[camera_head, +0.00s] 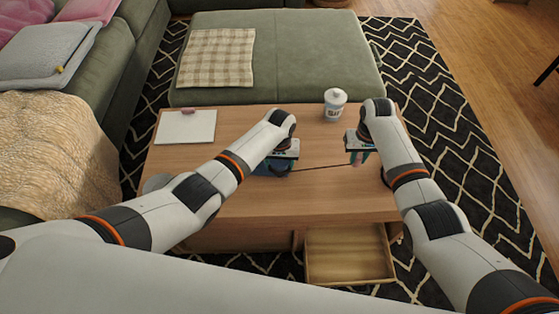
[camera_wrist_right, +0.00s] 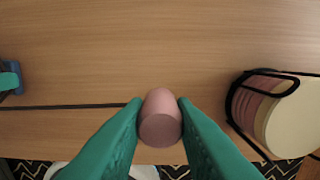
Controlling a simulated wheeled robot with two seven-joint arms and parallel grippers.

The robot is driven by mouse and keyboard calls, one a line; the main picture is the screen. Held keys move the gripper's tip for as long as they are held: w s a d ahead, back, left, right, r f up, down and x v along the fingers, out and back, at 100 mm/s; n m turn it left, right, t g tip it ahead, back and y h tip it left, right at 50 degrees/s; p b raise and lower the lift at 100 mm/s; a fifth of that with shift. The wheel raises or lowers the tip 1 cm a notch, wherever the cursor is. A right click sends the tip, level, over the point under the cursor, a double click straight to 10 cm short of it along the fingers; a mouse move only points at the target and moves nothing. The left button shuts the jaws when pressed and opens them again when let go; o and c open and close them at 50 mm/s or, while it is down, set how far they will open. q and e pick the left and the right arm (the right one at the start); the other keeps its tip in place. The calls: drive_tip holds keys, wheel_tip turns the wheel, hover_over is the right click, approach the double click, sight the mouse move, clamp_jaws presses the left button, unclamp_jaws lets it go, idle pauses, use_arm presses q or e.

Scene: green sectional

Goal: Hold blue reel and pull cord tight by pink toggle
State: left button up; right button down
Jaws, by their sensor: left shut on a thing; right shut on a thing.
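The blue reel (camera_head: 266,171) is on or just above the wooden table, left of centre, partly hidden under my left gripper (camera_head: 283,163). My left gripper is shut on it. The reel's blue edge also shows at the left border of the right wrist view (camera_wrist_right: 17,70). A dark cord (camera_head: 322,167) runs right from the reel to the pink toggle (camera_head: 355,159) and looks straight. My right gripper (camera_head: 358,156) is shut on the toggle. In the right wrist view, the green fingers (camera_wrist_right: 160,120) press both sides of the toggle (camera_wrist_right: 160,125), and the cord (camera_wrist_right: 70,106) enters from the left.
A black wire holder with pink and cream discs (camera_wrist_right: 283,105) stands close right of my right gripper. A white jar (camera_head: 335,103) and a white pad (camera_head: 186,127) stand further back on the table (camera_head: 240,205). An open drawer (camera_head: 348,256) juts from the front.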

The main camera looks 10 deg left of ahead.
drive_tip(key=shift+d, duration=0.35)
idle(0.4)
drive_tip(key=shift+a, duration=0.25)
idle(0.3)
drive_tip(key=shift+s+a, duration=0.1)
drive_tip(key=shift+a, duration=0.7)
drive_tip(key=shift+a, duration=0.1)
drive_tip(key=shift+s+a, duration=0.2)
drive_tip(key=shift+a, duration=1)
drive_tip(key=shift+s+a, duration=0.2)
drive_tip(key=shift+a, duration=1)
drive_tip(key=c, duration=1.1)
unclamp_jaws()
